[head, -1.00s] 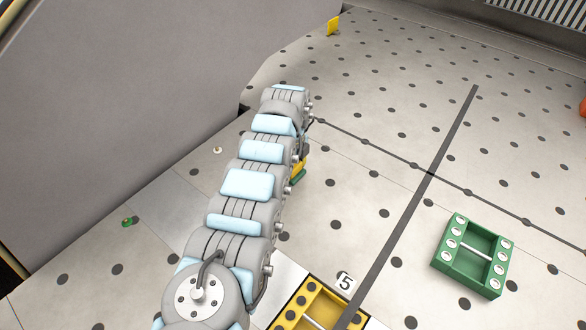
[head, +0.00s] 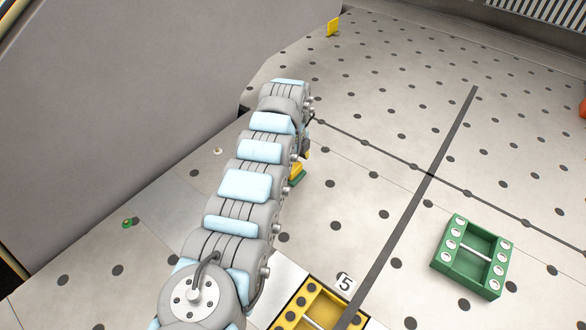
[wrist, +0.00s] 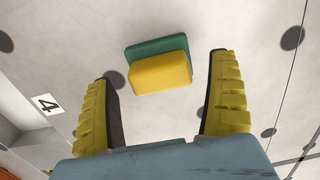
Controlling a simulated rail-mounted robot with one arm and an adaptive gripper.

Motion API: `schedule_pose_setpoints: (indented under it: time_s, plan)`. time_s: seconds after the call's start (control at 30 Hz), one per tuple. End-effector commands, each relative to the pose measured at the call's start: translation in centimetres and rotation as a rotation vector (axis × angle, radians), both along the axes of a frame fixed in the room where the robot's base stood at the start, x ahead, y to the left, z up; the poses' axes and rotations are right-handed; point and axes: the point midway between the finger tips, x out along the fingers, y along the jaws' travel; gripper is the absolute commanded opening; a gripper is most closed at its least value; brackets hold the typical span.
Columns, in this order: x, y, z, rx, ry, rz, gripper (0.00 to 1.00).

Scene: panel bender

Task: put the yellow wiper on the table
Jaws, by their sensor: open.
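The yellow wiper (wrist: 162,76) has a green part along its far side. It lies on the grey dotted table (head: 370,185), and its lower part shows beside my arm in the head view (head: 297,173). My gripper (wrist: 161,66) is open and empty, with its two yellow fingers apart. In the wrist view the wiper appears between and just beyond the fingertips, touching neither. In the head view my arm hides most of the gripper and part of the wiper.
A green block with round studs (head: 474,258) stands at the right. A grey machine panel (head: 130,90) rises at the left. The table beyond my arm is mostly clear.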

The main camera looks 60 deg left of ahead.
Motion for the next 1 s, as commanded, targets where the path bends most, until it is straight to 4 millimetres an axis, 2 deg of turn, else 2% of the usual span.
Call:
schedule_pose_setpoints:
  time_s: [0.3,0.5,0.7,1.0]
  plan:
    - [0.0,0.1,6.2,0.003,-0.002,0.001,0.9]
    - [0.0,0.0,8.8,0.0,-0.001,0.0,0.9]
    - [0.0,0.0,9.8,0.0,-0.001,0.0,0.9]
    - [0.0,0.0,9.9,0.0,0.0,0.0,0.9]
